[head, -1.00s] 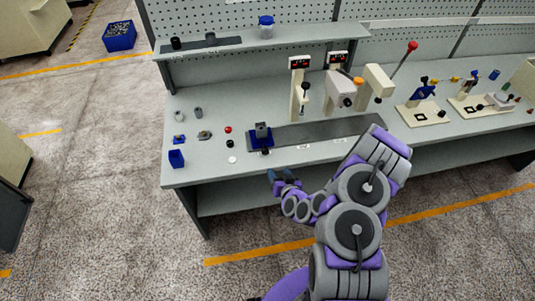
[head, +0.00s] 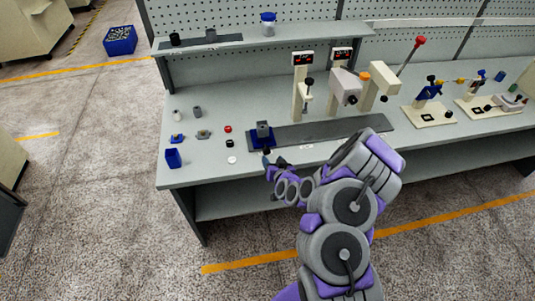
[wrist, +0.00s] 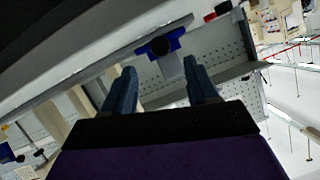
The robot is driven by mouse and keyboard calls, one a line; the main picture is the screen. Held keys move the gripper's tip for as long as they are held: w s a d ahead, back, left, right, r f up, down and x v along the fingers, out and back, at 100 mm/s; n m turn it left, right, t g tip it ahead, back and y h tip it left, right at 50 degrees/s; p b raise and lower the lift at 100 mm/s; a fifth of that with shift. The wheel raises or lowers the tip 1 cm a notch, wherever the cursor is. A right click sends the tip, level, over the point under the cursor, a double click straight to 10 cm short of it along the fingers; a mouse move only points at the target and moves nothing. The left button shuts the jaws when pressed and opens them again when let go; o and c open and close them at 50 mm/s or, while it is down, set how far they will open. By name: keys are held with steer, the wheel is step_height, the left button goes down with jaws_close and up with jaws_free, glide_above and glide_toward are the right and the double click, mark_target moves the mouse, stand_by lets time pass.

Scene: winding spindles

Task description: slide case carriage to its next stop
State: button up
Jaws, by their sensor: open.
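The case carriage (head: 254,143) is a blue block with a grey case (head: 263,129) on top. It sits at the left end of the dark grey rail (head: 325,131) on the bench. A black knob (head: 267,151) is on its front side. My gripper (head: 268,166) is open and empty at the bench's front edge, just in front of the knob; the head view does not show clearly how close. In the wrist view my gripper (wrist: 162,85) has its two blue fingers spread. The carriage (wrist: 170,42) and its dark round knob (wrist: 159,46) show beyond and between the fingertips.
Press-like stations (head: 303,90) stand behind the rail to the right. Small parts and a blue bin (head: 173,158) lie on the bench to the left. A red button (head: 228,129) and a black one (head: 229,143) are just left of the carriage.

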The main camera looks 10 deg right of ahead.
mark_target(267, 152)
steer(key=b+x, duration=0.1)
steer(key=x, duration=0.5)
steer(key=shift+w+a+f, duration=0.1)
steer(key=shift+f, duration=0.1)
steer(key=shift+b+x, duration=0.45)
steer(key=shift+x, duration=0.4)
steer(key=shift+r, duration=0.1)
jaws_close()
